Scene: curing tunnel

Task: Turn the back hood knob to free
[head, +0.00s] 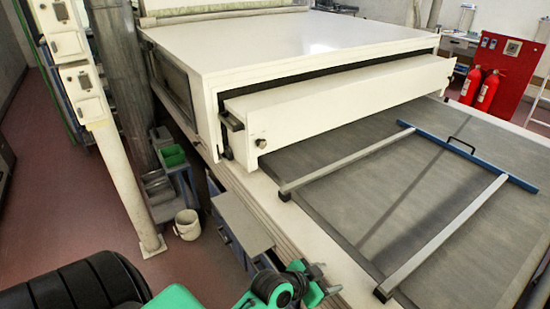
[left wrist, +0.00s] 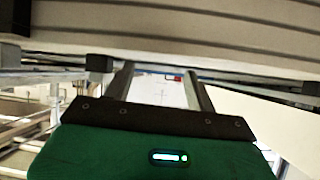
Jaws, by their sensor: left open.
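The white hood (head: 350,101) spans the belt at the mouth of the large white tunnel housing (head: 290,42). A small dark round knob (head: 261,143) sits on the near left end of its front face. A black handle-like part (head: 233,122) sticks out at its left end. I cannot tell which part is the back knob, nor how a knob is turned. My left gripper (head: 325,279) is low in front, beside the near edge of the conveyor and well apart from the hood. In the left wrist view its two fingers (left wrist: 160,75) are apart with nothing between them. My right gripper is not in view.
A blue bar frame with grey arms (head: 467,151) lies on the dark belt (head: 400,160). A grey shelf (head: 243,222) juts out by the conveyor side. A white bucket (head: 187,224) and a post (head: 110,150) stand left. Red floor is clear at far left.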

